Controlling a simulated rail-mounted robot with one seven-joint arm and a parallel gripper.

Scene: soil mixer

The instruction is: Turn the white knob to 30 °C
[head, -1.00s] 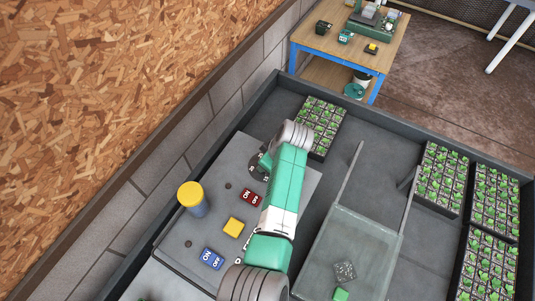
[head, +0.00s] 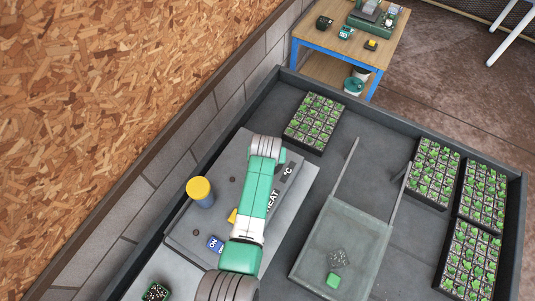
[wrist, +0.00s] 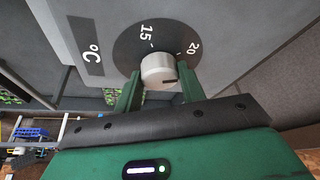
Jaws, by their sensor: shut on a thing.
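The white knob (wrist: 157,69) shows in the wrist view on a dark round dial (wrist: 125,48) with the numbers 15 and 20 in sight. The rest of the scale is hidden or out of view. A dark pointer line shows on the knob's face, low and to the right, away from both numbers. My gripper (wrist: 160,82) is shut on the knob, with one green finger on each side. In the head view my arm covers the knob; the °C label (head: 287,172) and HEAT label (head: 271,203) show to its right on the grey panel (head: 292,200).
A clear bin (head: 348,245) stands to the right. Seedling trays (head: 315,121) stand beyond and further right.

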